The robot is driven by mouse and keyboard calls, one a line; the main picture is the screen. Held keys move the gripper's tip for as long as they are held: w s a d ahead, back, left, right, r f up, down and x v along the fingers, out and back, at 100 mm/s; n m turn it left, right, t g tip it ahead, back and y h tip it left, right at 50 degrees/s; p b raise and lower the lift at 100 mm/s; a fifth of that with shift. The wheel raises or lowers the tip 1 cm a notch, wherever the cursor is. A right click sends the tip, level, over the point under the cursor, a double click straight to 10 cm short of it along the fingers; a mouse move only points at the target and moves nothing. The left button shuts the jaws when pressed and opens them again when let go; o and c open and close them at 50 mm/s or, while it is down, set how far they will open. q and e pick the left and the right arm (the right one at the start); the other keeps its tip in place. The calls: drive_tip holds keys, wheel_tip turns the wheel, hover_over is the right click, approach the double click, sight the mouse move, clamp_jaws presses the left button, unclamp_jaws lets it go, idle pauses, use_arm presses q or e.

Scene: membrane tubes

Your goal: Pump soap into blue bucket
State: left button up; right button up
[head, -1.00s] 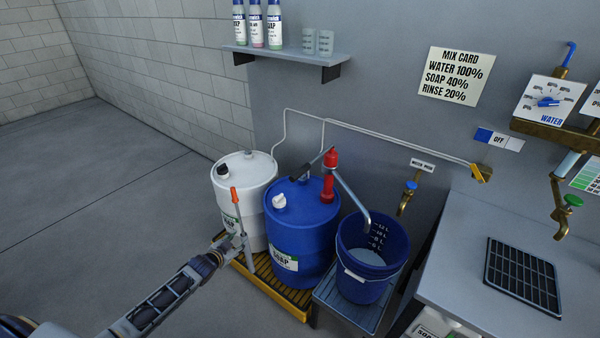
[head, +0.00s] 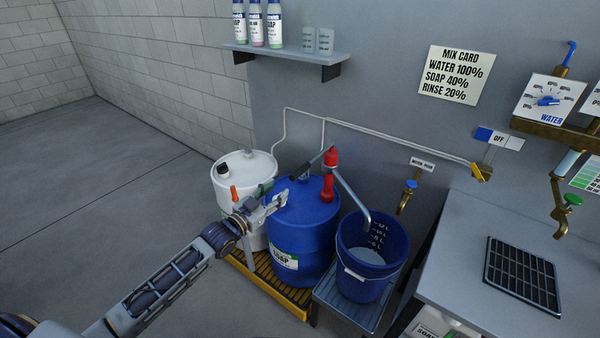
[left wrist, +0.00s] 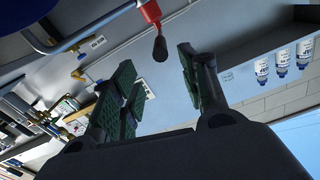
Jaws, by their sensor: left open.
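The blue soap drum (head: 300,240) stands on a yellow-edged grating. A red hand pump (head: 329,175) with a dark lever handle (head: 303,172) rises from its top. The pump's grey spout reaches over the blue bucket (head: 366,284), which holds some pale liquid and stands on a low grey bench. My left gripper (head: 280,196) is open and empty at the left of the drum's top, below and left of the handle. In the left wrist view, the red pump part and the dark handle grip (left wrist: 160,49) show beyond and between the open fingers (left wrist: 160,85). My right gripper is not in view.
A white drum (head: 240,180) stands left of the blue drum, partly behind my left arm. A counter (head: 455,240) with a black grate lies at the right. A shelf (head: 290,58) with bottles hangs above. A pipe runs along the wall.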

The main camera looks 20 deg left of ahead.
sight(300, 171)
use_arm(q)
drive_tip(key=shift+w, duration=0.2)
idle(0.3)
drive_tip(key=shift+p+x, duration=0.5)
drive_tip(key=shift+x, duration=6.2)
drive_tip(key=shift+d+f, duration=0.1)
clamp_jaws()
